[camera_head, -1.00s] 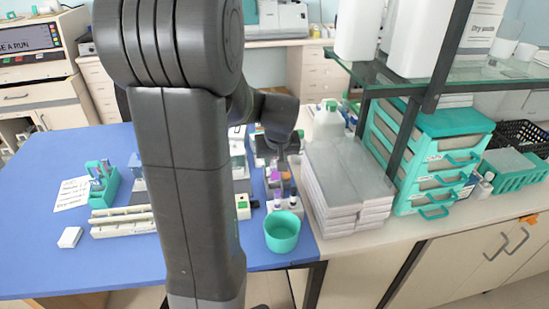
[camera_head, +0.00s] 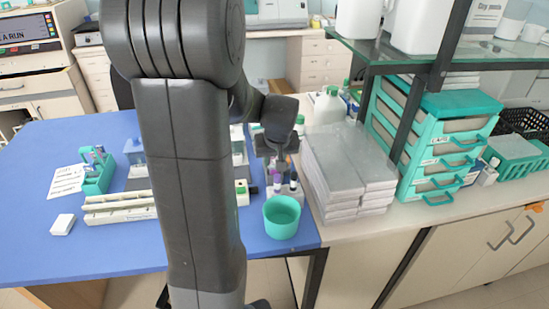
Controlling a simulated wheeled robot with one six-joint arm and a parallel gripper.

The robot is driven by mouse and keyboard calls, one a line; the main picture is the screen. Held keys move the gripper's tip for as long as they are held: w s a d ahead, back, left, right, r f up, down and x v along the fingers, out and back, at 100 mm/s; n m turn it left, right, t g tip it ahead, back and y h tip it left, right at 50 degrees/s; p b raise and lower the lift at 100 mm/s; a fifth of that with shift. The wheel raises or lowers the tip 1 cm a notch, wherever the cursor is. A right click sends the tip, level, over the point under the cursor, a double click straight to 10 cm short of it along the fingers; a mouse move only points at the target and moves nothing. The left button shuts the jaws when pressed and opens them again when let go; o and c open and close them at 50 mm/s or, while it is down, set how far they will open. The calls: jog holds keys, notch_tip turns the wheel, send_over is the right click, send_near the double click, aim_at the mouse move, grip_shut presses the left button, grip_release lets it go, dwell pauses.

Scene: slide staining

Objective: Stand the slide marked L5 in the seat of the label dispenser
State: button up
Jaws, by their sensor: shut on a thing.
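My gripper (camera_head: 278,160) is at the end of my dark arm, right of the arm's big upright link. It points down over the blue table, close above or behind a group of small bottles (camera_head: 284,184). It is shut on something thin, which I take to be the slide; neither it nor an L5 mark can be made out. A small white device with a green button (camera_head: 241,194) stands just left of the gripper, partly hidden by my arm. I cannot tell whether it is the label dispenser or where a seat is.
A teal cup (camera_head: 282,219) stands at the table's front right. At left are a teal rack (camera_head: 98,180), a long white rack (camera_head: 118,211) and a white block (camera_head: 62,225).

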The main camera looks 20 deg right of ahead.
jog(key=shift+f, duration=0.3)
dwell(0.6)
jog(key=o, duration=1)
jog(key=shift+o, duration=0.2)
jog(key=v, duration=1.4)
jog(key=shift+b, duration=0.35)
jog(key=shift+s+f, duration=0.1)
